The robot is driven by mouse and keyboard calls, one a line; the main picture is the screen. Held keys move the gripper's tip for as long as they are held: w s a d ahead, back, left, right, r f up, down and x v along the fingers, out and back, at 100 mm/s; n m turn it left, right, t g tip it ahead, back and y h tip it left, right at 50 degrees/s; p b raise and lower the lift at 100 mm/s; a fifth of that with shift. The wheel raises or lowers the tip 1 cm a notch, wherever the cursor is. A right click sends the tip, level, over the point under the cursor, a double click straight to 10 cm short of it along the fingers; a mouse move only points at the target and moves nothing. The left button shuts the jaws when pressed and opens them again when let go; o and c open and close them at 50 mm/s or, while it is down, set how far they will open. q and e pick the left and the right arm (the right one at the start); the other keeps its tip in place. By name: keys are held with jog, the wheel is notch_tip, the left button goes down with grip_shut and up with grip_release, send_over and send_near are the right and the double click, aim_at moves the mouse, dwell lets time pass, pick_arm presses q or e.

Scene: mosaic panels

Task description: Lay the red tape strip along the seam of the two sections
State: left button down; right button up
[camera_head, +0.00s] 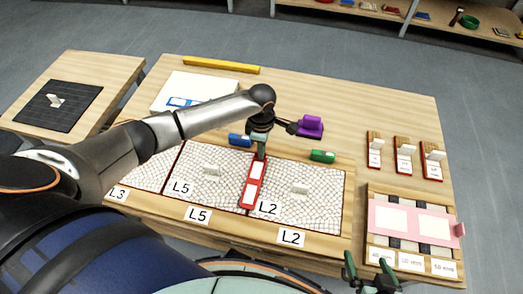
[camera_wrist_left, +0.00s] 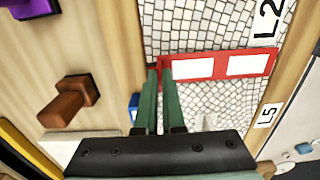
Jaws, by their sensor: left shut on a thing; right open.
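The red tape strip (camera_head: 252,186), with white patches, lies lengthwise over the seam between the L5 mosaic section (camera_head: 215,172) and the L2 mosaic section (camera_head: 310,190). It also shows in the left wrist view (camera_wrist_left: 220,66), crossing between the two sections. My left gripper (camera_head: 261,157) is shut on the strip's far end; its green fingers (camera_wrist_left: 161,70) meet the strip there. I cannot tell whether the strip rests on the sections or is slightly above them. The seam is hidden under the strip. My right gripper (camera_head: 370,275) is open and empty at the front edge.
A blue block (camera_head: 240,140), a green block (camera_head: 322,156) and a purple handled block (camera_head: 310,126) stand behind the sections. Small white handles stand on the sections. A pink panel (camera_head: 440,222) lies on a wooden board at right. A yellow bar (camera_head: 222,64) lies at the back.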

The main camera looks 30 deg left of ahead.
pick_arm(q)
jog(key=shift+f, duration=0.25)
jog(key=shift+f, duration=0.15)
jog(key=c, duration=1.5)
grip_release()
jog(key=shift+f, duration=0.1)
jog(key=o, duration=0.5)
